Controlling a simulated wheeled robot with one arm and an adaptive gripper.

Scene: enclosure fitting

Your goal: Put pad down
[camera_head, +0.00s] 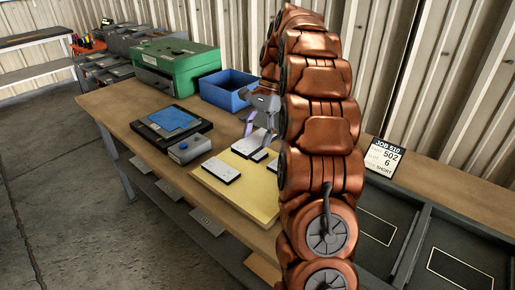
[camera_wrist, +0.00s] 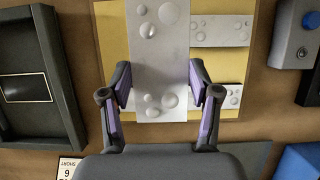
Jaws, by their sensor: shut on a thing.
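My gripper (camera_wrist: 160,82) is shut on a pale grey pad (camera_wrist: 158,55) with round bumps, its purple-lined fingers on the pad's two long sides. The pad looks nearer the camera than the yellow board (camera_wrist: 110,30) behind it; whether it touches the board I cannot tell.
A grey box with a blue button (camera_head: 190,148) stands left of the board, beside a black tray with a blue panel (camera_head: 172,119). A blue bin (camera_head: 229,90) and green case (camera_head: 177,65) stand behind. A job sign (camera_head: 383,158) and dark trays (camera_head: 455,262) are at right.

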